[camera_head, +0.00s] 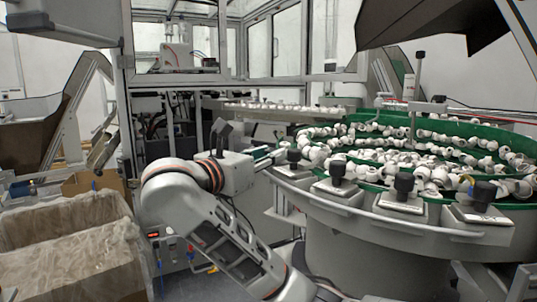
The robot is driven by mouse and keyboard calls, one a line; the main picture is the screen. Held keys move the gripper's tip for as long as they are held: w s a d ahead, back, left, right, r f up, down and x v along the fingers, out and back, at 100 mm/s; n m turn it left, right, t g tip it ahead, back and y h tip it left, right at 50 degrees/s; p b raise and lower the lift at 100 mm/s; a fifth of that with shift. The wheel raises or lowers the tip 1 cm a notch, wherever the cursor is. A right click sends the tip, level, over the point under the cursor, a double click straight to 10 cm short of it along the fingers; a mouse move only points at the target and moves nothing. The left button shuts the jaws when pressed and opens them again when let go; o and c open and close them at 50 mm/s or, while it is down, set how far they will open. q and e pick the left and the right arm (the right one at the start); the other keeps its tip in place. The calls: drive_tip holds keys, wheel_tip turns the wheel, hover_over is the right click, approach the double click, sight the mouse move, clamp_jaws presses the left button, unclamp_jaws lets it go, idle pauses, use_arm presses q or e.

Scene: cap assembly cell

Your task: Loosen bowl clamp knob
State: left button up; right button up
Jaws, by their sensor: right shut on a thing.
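The round bowl feeder (345,215) stands on the right, with a green-lined track full of white caps. Several grey clamps with black knobs sit along its near rim. The leftmost clamp knob (293,157) is at the end of my right gripper (279,155). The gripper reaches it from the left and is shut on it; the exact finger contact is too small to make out. Other knobs stand free: the second (337,168), the third (404,184) and the rightmost (484,191). My left gripper is not in view.
A box lined with clear plastic (75,262) stands at lower left. A framed machine cell (185,80) rises behind my right arm. A dark chute (425,22) hangs over the bowl at upper right. A grey rail runs along the bowl's near side below the clamps.

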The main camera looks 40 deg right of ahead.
drive_tip(key=o, duration=1)
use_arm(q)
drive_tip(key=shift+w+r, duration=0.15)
use_arm(e)
drive_tip(key=shift+o, duration=0.6)
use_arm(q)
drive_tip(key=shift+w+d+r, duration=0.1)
use_arm(e)
drive_tip(key=v, duration=1.2)
drive_tip(key=shift+f, duration=0.1)
